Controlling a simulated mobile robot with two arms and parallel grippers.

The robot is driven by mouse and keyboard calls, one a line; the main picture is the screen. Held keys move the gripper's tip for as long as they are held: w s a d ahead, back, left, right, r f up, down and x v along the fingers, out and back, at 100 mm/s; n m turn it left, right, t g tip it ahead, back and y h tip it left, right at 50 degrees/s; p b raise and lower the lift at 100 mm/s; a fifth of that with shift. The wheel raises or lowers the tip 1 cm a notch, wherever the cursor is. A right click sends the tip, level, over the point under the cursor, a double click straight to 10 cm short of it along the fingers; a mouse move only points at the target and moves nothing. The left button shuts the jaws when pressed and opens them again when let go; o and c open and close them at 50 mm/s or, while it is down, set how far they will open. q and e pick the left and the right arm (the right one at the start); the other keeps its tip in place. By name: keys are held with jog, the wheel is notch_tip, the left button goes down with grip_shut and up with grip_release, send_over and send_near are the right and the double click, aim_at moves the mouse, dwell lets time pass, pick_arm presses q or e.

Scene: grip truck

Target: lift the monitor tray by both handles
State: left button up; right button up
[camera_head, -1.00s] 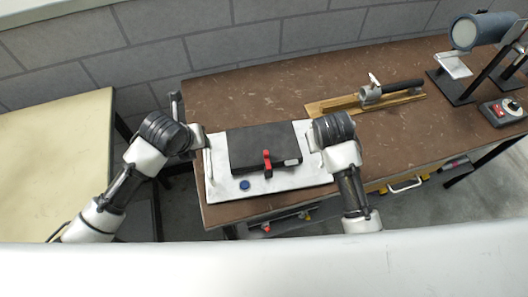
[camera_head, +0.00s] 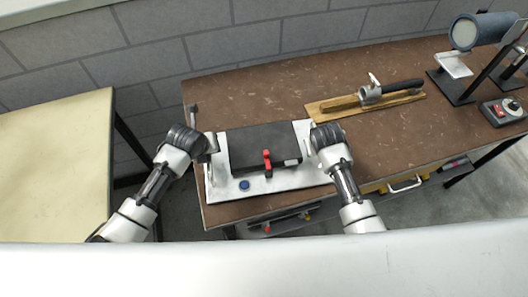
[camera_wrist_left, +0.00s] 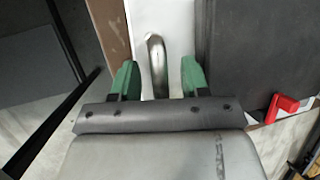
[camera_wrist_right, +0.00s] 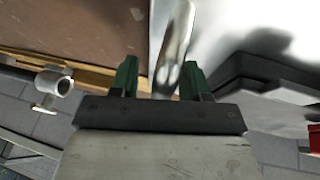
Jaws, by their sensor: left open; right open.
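In the head view my wrists hide most of both handles. I cannot tell whether any finger touches a handle.
The brown table (camera_head: 240,92) has clear room behind the tray. A wooden board with a metal tool (camera_head: 370,95) lies at the back right. A cylinder on a stand (camera_head: 465,32) and a control box (camera_head: 503,111) are far right. A pale table (camera_head: 55,150) stands left.

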pick_arm(q)
jog(key=shift+c, duration=0.4)
pick_arm(e)
jog(key=shift+c, duration=0.3)
pick_arm(q)
grip_shut()
pick_arm(e)
grip_shut()
pick_arm(q)
jog(key=shift+r, duration=0.1)
pick_arm(e)
jog(key=shift+r, duration=0.1)
